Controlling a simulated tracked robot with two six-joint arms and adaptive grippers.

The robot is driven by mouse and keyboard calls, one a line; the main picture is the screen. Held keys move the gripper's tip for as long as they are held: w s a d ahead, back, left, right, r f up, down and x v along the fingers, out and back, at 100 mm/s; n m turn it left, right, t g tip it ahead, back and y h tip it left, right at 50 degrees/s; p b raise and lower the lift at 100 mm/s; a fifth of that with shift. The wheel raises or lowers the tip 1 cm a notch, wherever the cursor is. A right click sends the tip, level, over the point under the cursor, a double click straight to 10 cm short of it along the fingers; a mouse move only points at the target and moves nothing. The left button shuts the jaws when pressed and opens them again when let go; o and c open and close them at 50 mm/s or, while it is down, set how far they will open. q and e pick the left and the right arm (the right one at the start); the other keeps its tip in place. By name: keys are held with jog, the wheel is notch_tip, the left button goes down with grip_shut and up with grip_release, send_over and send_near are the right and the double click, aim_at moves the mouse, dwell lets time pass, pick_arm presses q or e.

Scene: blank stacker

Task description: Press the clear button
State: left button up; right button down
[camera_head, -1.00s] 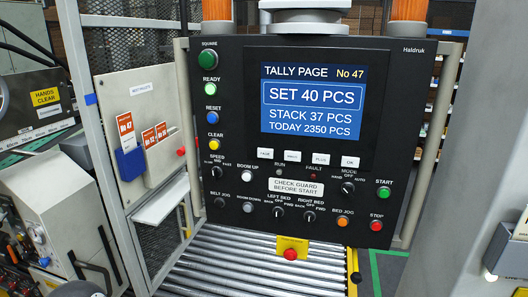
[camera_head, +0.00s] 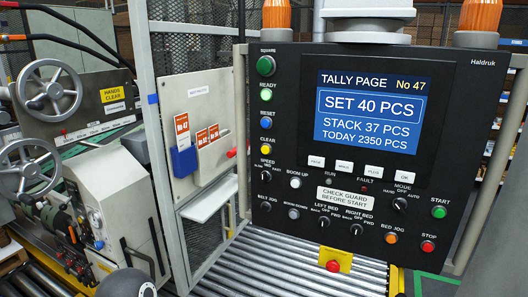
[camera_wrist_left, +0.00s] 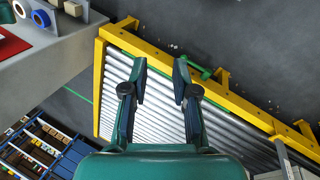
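The clear button (camera_head: 266,150) is a small yellow button low in the left column of the dark control panel (camera_head: 350,175), under the label CLEAR. The blue reset button (camera_head: 266,124) is above it and the speed knob (camera_head: 266,177) below. The panel screen (camera_head: 371,113) reads TALLY PAGE No 47, SET 40 PCS, STACK 37 PCS, TODAY 2350 PCS. My left gripper (camera_wrist_left: 160,70) is open and empty in the left wrist view, with a roller bed below it. Neither gripper is seen at the panel in the head view.
A wire-mesh guard frame (camera_head: 150,150) and a tag board (camera_head: 200,128) stand left of the panel. A machine with handwheels (camera_head: 50,91) is further left. The roller conveyor (camera_head: 290,265) runs beneath the panel. Space directly in front of the clear button looks free.

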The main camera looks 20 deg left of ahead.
pick_arm(q)
grip_shut()
dwell(1.1)
